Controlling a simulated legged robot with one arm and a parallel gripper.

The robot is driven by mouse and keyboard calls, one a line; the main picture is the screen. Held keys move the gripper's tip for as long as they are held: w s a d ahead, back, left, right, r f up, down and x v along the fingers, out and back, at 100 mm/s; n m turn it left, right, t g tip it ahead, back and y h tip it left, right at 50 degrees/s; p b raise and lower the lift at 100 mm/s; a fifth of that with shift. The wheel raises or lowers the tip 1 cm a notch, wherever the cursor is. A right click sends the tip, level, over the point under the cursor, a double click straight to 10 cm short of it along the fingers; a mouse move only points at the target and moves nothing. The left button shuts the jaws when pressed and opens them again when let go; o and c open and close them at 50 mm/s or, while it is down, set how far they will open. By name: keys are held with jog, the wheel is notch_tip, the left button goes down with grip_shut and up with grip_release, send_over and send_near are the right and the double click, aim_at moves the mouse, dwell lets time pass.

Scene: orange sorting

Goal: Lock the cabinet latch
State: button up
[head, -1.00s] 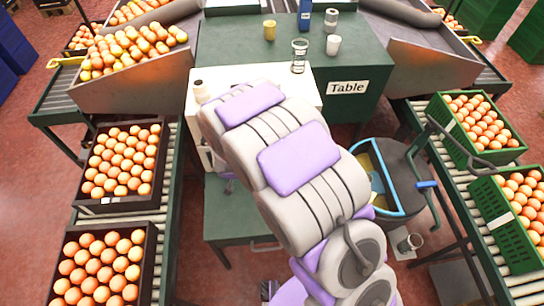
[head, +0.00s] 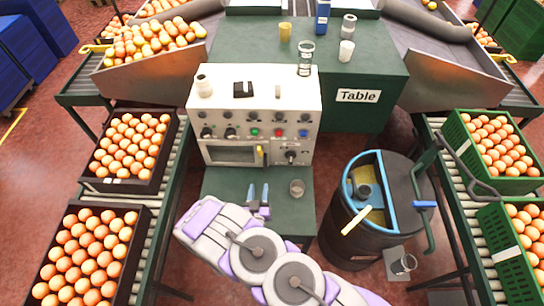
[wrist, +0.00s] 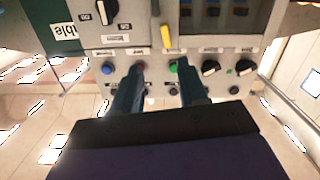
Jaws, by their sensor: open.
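The white cabinet (head: 226,111) stands on the green bench in the middle of the head view, its knobs and buttons facing me. A small yellow latch handle (head: 261,155) sits upright at the right side of its dark window (head: 231,155). In the wrist view the yellow latch (wrist: 167,38) lies just beyond the fingertips, near the middle. My gripper (head: 258,190) is in front of and below the latch, apart from it. In the wrist view my gripper (wrist: 159,66) is open, with nothing between the fingers.
A black drum with a blue rim (head: 379,158) stands to the right. Crates of oranges on roller conveyors (head: 122,186) flank both sides. A glass (head: 306,58) stands behind the cabinet.

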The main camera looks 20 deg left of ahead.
aim_at(260, 154)
jog(key=shift+n+t+y, duration=0.4)
jog(key=shift+f+b+x, duration=0.15)
jog(key=shift+b+x, duration=1.05)
jog(key=shift+x, duration=2.85)
jog(key=shift+f+b+x, duration=0.15)
jog(key=shift+b+x, duration=1)
jog(key=shift+x, duration=2.85)
jog(key=shift+a, duration=0.35)
jog(key=shift+a+f, duration=0.1)
jog(key=shift+a, duration=0.05)
jog(key=shift+c, duration=0.6)
grip_shut()
